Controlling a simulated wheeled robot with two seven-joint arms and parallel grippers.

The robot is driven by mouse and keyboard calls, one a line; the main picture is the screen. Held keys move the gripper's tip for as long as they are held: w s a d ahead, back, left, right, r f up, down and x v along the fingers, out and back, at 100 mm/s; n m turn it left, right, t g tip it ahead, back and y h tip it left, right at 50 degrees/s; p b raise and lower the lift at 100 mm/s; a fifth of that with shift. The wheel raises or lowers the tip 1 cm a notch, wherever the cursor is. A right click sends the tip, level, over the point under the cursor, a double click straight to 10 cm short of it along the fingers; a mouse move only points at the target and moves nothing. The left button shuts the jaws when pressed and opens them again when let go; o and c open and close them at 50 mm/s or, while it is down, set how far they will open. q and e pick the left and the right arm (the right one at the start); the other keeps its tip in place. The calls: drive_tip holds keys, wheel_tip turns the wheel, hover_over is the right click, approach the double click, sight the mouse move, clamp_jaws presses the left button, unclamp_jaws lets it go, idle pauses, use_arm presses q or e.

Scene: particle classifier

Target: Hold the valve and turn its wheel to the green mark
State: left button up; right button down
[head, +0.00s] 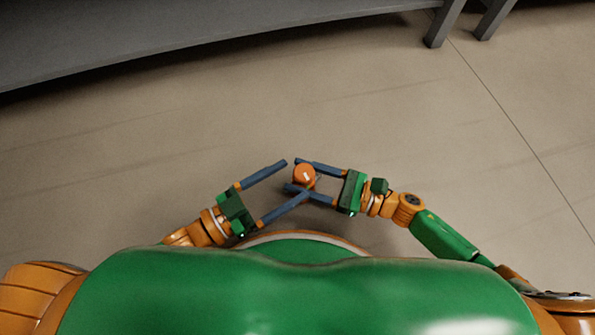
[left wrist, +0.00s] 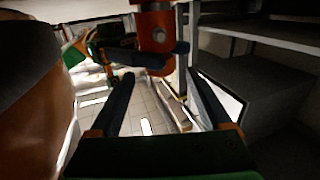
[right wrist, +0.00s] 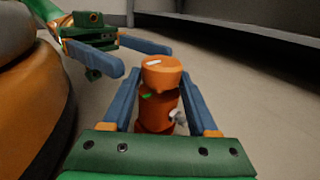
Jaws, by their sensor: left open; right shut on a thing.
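The orange valve (right wrist: 155,112) is upright between the fingers of my right gripper (right wrist: 160,74), which is shut on its body. Its round orange wheel (right wrist: 161,72) is on top and bears a white mark (right wrist: 153,63). The green mark (right wrist: 146,95) is on the body just below the wheel, toward the left in the right wrist view. A pale stub (right wrist: 178,116) sticks out at the lower right. My left gripper (left wrist: 158,76) is open beside the valve, which also shows in the left wrist view (left wrist: 155,25). In the head view the wheel (head: 304,174) is near both grippers' fingertips.
The valve is held in front of my body, above the tiled floor (head: 350,110). A grey table or shelf (head: 200,30) runs along the back, with legs (head: 442,25) at the upper right. The floor between is clear.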

drive_tip(key=shift+c, duration=0.5)
unclamp_jaws()
drive_tip(key=shift+d, duration=0.1)
